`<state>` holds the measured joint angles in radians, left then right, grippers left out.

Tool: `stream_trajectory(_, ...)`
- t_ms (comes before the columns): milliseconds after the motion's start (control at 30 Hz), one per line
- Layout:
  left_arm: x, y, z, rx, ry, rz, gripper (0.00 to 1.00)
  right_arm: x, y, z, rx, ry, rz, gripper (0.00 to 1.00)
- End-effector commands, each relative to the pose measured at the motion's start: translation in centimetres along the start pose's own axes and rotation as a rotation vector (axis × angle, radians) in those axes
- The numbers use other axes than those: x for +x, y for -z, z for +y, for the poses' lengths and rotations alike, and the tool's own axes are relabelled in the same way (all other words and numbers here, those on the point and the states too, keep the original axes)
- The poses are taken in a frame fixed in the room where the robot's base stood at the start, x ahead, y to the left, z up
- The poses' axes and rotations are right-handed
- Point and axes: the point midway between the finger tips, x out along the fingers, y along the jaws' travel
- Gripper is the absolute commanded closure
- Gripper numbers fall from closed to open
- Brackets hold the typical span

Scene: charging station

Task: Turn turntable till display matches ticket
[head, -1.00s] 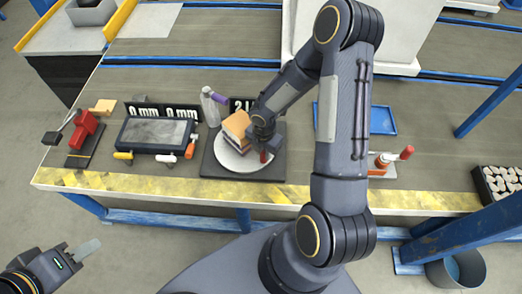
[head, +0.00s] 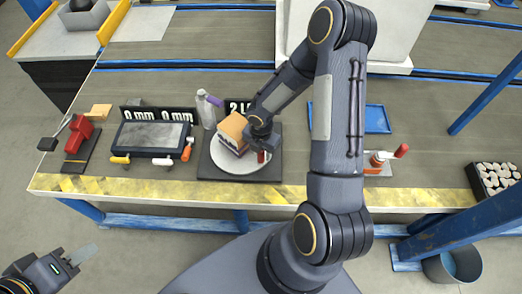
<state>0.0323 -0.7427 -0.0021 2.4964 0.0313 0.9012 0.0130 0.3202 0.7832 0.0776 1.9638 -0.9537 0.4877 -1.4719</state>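The turntable is a round light disc (head: 241,167) on a dark square base (head: 213,174) on the bench. A block with an orange-tan top and a dark, light-banded side (head: 232,130) stands on the disc. My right gripper (head: 262,154) is at the disc's right side, beside the block, by a small red part at the rim. Its fingers are mostly hidden, so I cannot tell whether they are shut. A black display (head: 237,107) behind the turntable begins with "21"; my arm hides the rest. My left gripper (head: 80,255) is low at the left, away from the bench. I cannot make out a ticket.
A bottle (head: 206,110) stands close behind the turntable. A red clamp (head: 80,135) is left, a blue tray (head: 377,119) right.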

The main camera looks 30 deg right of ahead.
Motion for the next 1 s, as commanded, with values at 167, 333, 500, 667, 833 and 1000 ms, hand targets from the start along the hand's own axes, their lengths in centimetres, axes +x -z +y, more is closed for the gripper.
stream_trajectory(167, 0.0, 0.0, 0.0, 0.000, 0.000, 0.000, 0.64, 0.0, 0.0, 0.0, -0.001, 0.000, 0.001, 0.55)
stream_trajectory(333, -0.1, 0.1, 0.1, 0.000, 0.000, 0.000, 0.64, -0.5, 0.0, 0.0, -0.001, -0.001, 0.000, 0.55)
stream_trajectory(500, -0.7, 0.3, 0.3, 0.000, 0.000, 0.000, 0.64, -3.1, -0.1, 0.1, 0.000, -0.004, -0.002, 0.55)
stream_trajectory(667, -1.1, 0.6, 0.5, 0.000, 0.000, 0.000, 0.64, -5.8, -0.1, 0.0, 0.000, -0.003, -0.002, 0.55)
stream_trajectory(833, -1.3, 0.7, 0.6, 0.000, 0.000, 0.000, 0.64, -7.5, 0.0, 0.0, 0.000, -0.001, 0.000, 0.55)
stream_trajectory(1000, -1.3, 0.7, 0.6, 0.000, 0.000, 0.000, 0.64, -7.8, 0.0, 0.0, -0.001, 0.001, 0.000, 0.55)
